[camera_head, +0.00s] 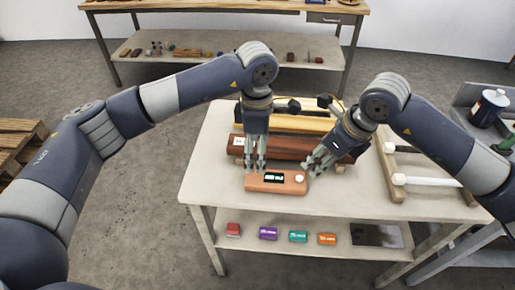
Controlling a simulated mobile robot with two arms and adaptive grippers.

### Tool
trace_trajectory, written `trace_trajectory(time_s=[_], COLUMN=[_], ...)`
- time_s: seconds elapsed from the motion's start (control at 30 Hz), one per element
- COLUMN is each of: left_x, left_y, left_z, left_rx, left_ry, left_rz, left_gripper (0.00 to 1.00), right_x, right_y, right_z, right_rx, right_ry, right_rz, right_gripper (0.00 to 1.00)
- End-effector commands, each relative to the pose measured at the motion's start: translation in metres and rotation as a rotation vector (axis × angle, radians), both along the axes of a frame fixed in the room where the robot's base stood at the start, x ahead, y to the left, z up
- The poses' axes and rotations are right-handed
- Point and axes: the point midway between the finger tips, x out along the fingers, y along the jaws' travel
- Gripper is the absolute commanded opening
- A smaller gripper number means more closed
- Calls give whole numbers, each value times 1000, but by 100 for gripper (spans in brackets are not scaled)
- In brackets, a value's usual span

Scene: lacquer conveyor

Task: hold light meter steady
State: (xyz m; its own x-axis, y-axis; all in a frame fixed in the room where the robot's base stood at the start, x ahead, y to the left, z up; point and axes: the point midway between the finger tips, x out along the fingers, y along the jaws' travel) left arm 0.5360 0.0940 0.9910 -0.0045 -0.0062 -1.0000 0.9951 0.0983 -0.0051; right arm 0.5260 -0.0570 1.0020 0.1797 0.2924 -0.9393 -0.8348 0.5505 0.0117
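My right gripper (311,170) comes in slanted from the upper right. Its fingers are apart, with the tips close to the meter's right end and nothing visible between them.
A dark red-brown roller or bar (284,148) and a yellow bar (308,126) lie behind the meter. A wooden rack with white rods (427,182) stands at the right. Several small coloured boxes (268,233) sit on the lower shelf. A labelled can (488,108) stands at the far right.

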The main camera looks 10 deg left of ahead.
Motion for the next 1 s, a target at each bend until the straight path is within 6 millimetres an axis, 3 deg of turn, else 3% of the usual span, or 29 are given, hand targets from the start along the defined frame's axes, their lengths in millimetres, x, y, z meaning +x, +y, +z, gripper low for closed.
trace_trajectory(time_s=[0.17, 0.6, 0.8, 1.0], left_x=[0, 0, 0, 0], left_y=[0, -1, 0, 0], left_z=[-17, -91, -105, -107], left_rx=[11, 7, 6, 6], left_ry=[-4, -2, -4, -4], left_rz=[-8, -6, -6, -6], left_gripper=[78, 78, 78, 78], right_x=[0, 0, 0, 0], right_y=[0, 0, 0, 0], right_z=[0, 0, 0, 0], right_rx=[0, 0, 0, 0], right_ry=[0, 0, 0, 0], right_rz=[0, 0, 0, 0], right_gripper=[33, 33, 33, 33])
